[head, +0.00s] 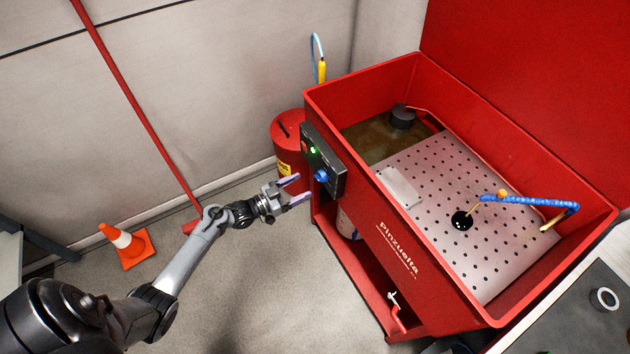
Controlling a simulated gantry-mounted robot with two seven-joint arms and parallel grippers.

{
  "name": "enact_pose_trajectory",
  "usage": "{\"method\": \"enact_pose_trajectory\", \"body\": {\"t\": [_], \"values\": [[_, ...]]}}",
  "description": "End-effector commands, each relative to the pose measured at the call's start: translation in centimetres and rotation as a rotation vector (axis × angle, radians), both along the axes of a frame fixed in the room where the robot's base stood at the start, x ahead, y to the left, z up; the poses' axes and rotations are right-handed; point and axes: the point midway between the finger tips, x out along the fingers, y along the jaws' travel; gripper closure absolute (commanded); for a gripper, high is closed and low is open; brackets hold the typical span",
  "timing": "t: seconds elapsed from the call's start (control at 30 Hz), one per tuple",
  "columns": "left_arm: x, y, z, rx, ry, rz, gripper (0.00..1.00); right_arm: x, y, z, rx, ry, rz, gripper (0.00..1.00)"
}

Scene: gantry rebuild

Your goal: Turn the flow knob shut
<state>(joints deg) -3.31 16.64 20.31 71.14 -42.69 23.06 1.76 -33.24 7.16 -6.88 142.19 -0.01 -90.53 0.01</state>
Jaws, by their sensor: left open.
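The red parts washer (345,235) stands right of centre, with a dark control panel (324,160) on its left end. A blue knob (321,176) sits low on the panel, below a lit green light (312,150). I cannot tell the knob's setting. My left gripper (299,189) is open and empty, just left of the blue knob and apart from it, its fingers pointing toward the panel. A red-handled valve (396,312) shows low on the washer's front. My right gripper is not in view.
A red drum (287,132) stands behind the panel, close to my gripper. An orange cone (126,246) and a leaning red pole (140,105) are at left. The basin holds a perforated tray (450,180) and a blue hose (535,201). A tape roll (604,299) lies on the right bench.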

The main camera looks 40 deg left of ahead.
Motion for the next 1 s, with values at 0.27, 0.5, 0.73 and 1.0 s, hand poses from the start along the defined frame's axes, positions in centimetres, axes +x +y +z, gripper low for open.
{"method": "enact_pose_trajectory", "body": {"t": [0.27,0.5,0.73,1.0], "values": [[4.1,-1.5,-0.1,-0.002,-0.002,0.0,0.3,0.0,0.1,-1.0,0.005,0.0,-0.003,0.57],[5.7,-2.1,-0.1,0.0,0.0,0.001,0.3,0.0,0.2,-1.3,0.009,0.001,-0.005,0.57],[6.0,-2.2,0.0,0.0,0.0,0.0,0.3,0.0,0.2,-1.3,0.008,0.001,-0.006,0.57],[6.0,-2.2,0.0,0.0,0.0,0.0,0.53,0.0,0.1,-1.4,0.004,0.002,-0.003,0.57]]}}
